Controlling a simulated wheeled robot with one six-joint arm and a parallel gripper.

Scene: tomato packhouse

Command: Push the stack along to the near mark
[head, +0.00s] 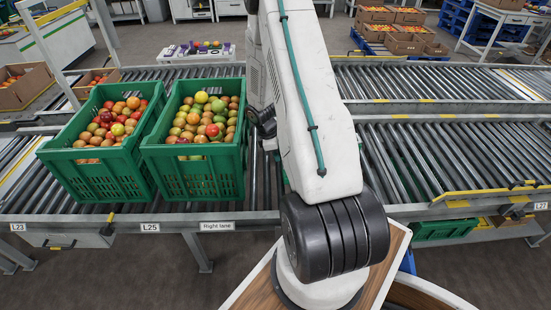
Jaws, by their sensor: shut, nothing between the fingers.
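Two green crates full of red, orange and green tomatoes stand side by side on the near roller conveyor (400,165), the left crate (88,180) close to the right crate (198,178). I see no crate on top of another, so which is the stack is unclear. My gripper (266,128) is at the right side of the right crate, shut and empty, partly hidden behind my white arm. I cannot tell whether it touches the crate. Yellow marks lie on the near rail, one below the left crate (110,218) and one at the right (458,204).
Rail labels include L25 (150,227) and "Right lane" (216,225). A second roller conveyor (430,82) runs behind. The near rollers right of my arm are clear. A green crate (445,229) sits below at the right. Cardboard boxes (405,42) stand at the back.

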